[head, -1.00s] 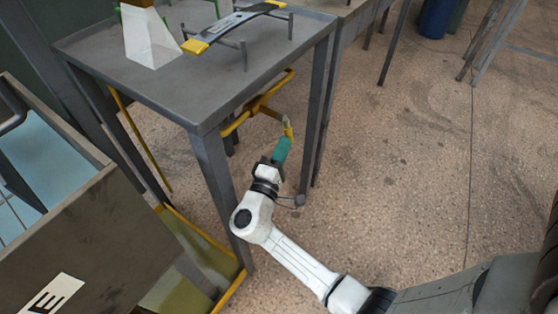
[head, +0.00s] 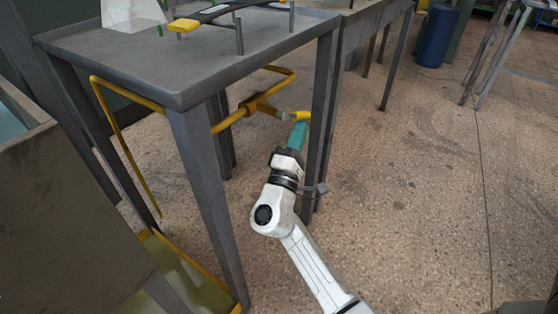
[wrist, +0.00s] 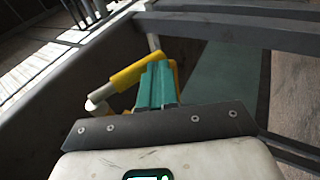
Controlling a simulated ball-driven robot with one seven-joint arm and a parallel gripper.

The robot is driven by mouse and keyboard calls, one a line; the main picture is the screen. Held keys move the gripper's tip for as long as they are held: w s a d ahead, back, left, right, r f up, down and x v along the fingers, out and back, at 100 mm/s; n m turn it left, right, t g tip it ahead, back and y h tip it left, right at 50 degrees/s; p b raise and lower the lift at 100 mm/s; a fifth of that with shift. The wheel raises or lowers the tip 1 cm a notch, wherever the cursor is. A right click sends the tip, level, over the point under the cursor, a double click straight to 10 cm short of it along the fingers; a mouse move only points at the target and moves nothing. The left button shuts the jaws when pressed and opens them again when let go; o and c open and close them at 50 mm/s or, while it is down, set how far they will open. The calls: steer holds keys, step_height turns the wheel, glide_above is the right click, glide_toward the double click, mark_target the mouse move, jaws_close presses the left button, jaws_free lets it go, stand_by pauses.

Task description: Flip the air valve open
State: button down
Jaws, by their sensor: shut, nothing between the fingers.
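The air valve sits on a yellow pipe (head: 232,118) below the grey table top. Its yellow lever (head: 293,115) points sideways to the right, roughly level, towards the table's front right leg. My gripper (head: 299,128) has teal fingers, shut with nothing between them, and their tips are at the lever's outer end from below. In the wrist view the lever (wrist: 128,76) shows left of and behind the teal fingers (wrist: 158,80), with a pale end piece at its left. The fingers hide part of the lever, so I cannot tell whether they touch it.
The grey table (head: 130,65) stands over the valve, and its front right leg (head: 320,110) is close beside my gripper. A dark bin (head: 60,220) is at the left. A blue barrel (head: 437,35) stands far back.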

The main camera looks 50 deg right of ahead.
mark_target(305, 118)
steer(key=shift+d+r+b, duration=1.15)
steer(key=shift+d+r, duration=0.1)
steer(key=shift+r, duration=0.2)
step_height(305, 118, down, 14)
steer(key=s+b, duration=0.2)
steer(key=b, duration=0.2)
steer(key=shift+s+a, duration=0.15)
steer(key=shift+s, duration=0.2)
steer(key=shift+r, duration=0.1)
